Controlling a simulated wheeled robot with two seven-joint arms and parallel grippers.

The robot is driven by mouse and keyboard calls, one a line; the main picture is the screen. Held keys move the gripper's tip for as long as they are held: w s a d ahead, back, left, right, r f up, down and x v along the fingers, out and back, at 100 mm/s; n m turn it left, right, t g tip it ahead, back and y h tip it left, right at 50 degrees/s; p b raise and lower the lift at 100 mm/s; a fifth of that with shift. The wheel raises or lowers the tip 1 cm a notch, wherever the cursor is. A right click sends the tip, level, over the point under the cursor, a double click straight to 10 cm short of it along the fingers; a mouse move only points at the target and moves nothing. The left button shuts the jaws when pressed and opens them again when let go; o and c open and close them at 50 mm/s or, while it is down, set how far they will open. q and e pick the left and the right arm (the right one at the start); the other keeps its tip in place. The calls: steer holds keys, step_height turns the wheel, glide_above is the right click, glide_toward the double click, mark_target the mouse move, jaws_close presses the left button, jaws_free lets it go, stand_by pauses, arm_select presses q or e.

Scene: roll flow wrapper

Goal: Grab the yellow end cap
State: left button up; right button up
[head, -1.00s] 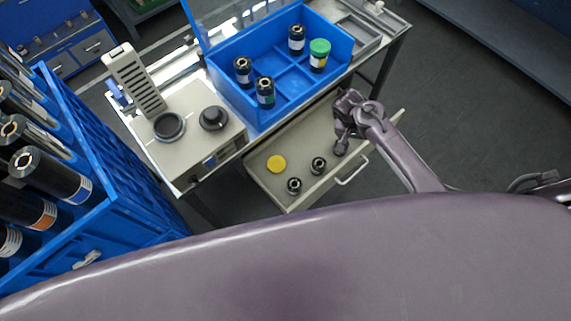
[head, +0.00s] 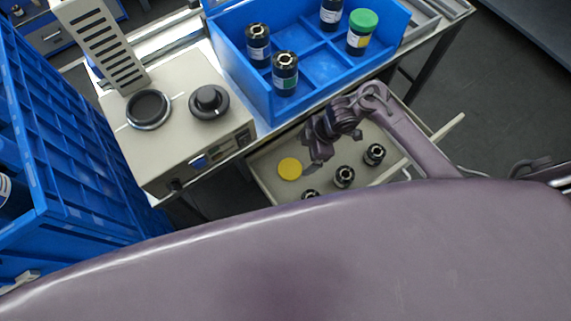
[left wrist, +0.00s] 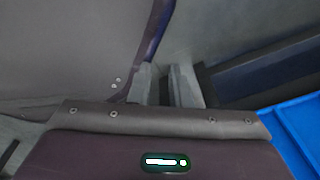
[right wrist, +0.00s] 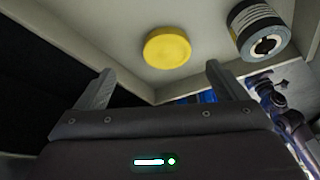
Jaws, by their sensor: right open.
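The yellow end cap (head: 289,169) is a flat round disc lying in the open drawer, near its left end. In the right wrist view the yellow end cap (right wrist: 167,47) shows ahead of the fingers, apart from them. My right gripper (head: 311,160) is over the drawer, just right of the cap. Its fingers stand wide apart with nothing held, as the right wrist view (right wrist: 160,72) shows. My left gripper (left wrist: 163,80) shows only in the left wrist view, with a narrow gap between its fingers and no object seen there.
Several black rolls, such as this one (head: 344,176), lie in the drawer (head: 395,174) right of the cap. Above the drawer, the bench holds a blue divided bin (head: 322,78) and a beige machine (head: 170,150). A blue crate (head: 75,150) stands at left.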

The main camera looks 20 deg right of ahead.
mark_target(289, 169)
steer(key=shift+s+a+f, duration=0.2)
steer(key=shift+a+f, duration=0.05)
steer(key=shift+f, duration=0.05)
steer(key=x, duration=0.2)
steer(key=shift+a+f+b, duration=0.25)
steer(key=shift+a+b, duration=0.05)
steer(key=shift+b, duration=0.05)
steer(key=x, duration=0.1)
steer(key=b+x, duration=0.1)
steer(key=x, duration=0.1)
steer(key=shift+s+a+f, duration=0.2)
steer(key=shift+a, duration=0.2)
steer(key=shift+a+f, duration=0.15)
steer(key=shift+f, duration=0.15)
steer(key=c, duration=1)
arm_select(q)
steer(key=shift+s+f, duration=0.25)
steer(key=shift+f, duration=0.25)
steer(key=shift+s+f, duration=0.25)
steer(key=shift+f, duration=0.2)
arm_select(e)
steer(key=shift+c, duration=0.3)
